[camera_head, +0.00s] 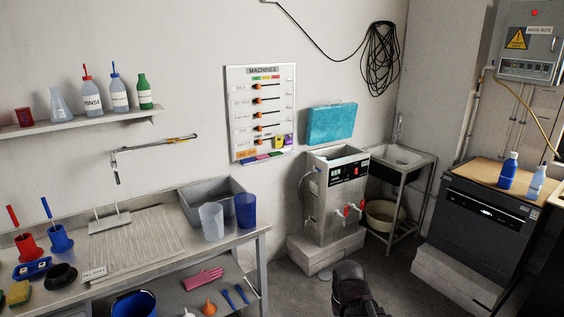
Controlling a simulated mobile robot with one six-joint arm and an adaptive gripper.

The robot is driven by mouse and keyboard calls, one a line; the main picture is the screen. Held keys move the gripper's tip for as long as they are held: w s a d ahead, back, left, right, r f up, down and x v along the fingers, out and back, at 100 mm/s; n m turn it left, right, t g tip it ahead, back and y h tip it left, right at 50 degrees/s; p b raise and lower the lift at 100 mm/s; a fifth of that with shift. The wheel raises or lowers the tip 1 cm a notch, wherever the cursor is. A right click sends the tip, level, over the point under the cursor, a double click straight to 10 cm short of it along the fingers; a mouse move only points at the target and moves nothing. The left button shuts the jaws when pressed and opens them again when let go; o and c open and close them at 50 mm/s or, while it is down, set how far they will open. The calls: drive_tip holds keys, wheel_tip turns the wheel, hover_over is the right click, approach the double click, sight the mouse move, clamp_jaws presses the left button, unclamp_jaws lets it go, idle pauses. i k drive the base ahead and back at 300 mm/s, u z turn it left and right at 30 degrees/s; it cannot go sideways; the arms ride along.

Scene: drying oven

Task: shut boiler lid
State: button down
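The boiler (325,220) is a steel box with a black control panel and red-handled taps on its front, standing on pale blocks in the middle right. Its top is open. The teal lid (331,123) stands raised and tilted back above the boiler's rear edge, near the wall. A dark part of my arm with my gripper (350,272) shows at the bottom edge, in front of and below the boiler, apart from it and from the lid. Its fingers cannot be made out clearly, so I cannot tell whether it is open or shut.
A steel sink (398,157) stands right of the boiler, with a bucket (386,214) under it. A bench (135,243) with tubs and cups is on the left. A dark machine (478,222) is on the right. Grey floor (390,270) is free in front.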

sight(327, 123)
drive_tip(key=u, duration=0.05)
drive_tip(key=i, duration=1.75)
drive_tip(key=z, duration=0.45)
drive_tip(key=i, duration=1)
drive_tip(key=z, duration=0.6)
drive_tip(key=i, duration=0.55)
drive_tip(key=z, duration=0.2)
